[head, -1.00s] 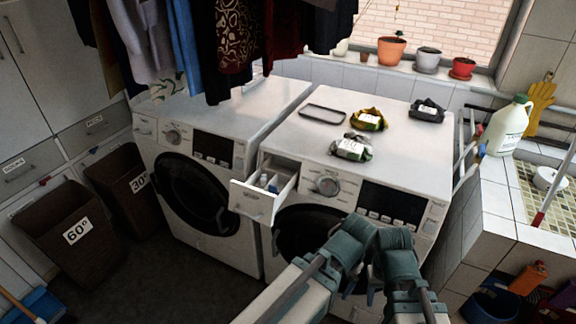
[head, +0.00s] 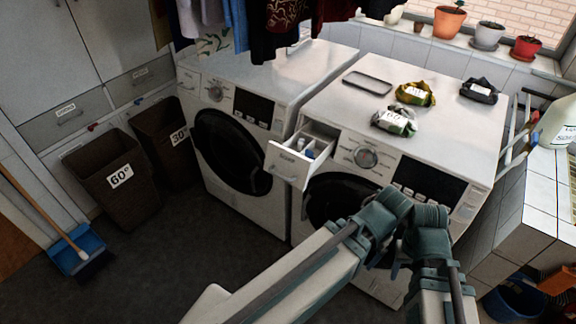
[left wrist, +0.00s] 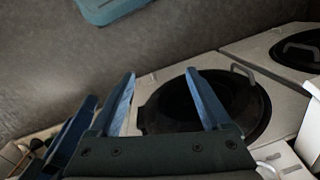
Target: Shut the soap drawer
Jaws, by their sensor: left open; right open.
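The soap drawer (head: 286,166) is pulled out of the upper left front of the right-hand washing machine (head: 330,112). Small blue and white items show inside it. Both my arms reach up from the bottom of the head view, in front of this machine and right of the drawer. My right gripper (head: 396,266) is open, partly hidden by the arm links, and apart from the drawer. My left gripper (left wrist: 160,74) is open and empty in the left wrist view, with a dark round washer door (left wrist: 232,100) beyond its fingers. In the head view it is hidden behind its arm.
A second washing machine (head: 235,135) stands to the left. Packets and a grey tray (head: 367,82) lie on the right machine. Brown baskets (head: 112,180) and a blue dustpan (head: 76,248) are at the left. A tiled sink counter (head: 535,180) is at the right. The floor between is clear.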

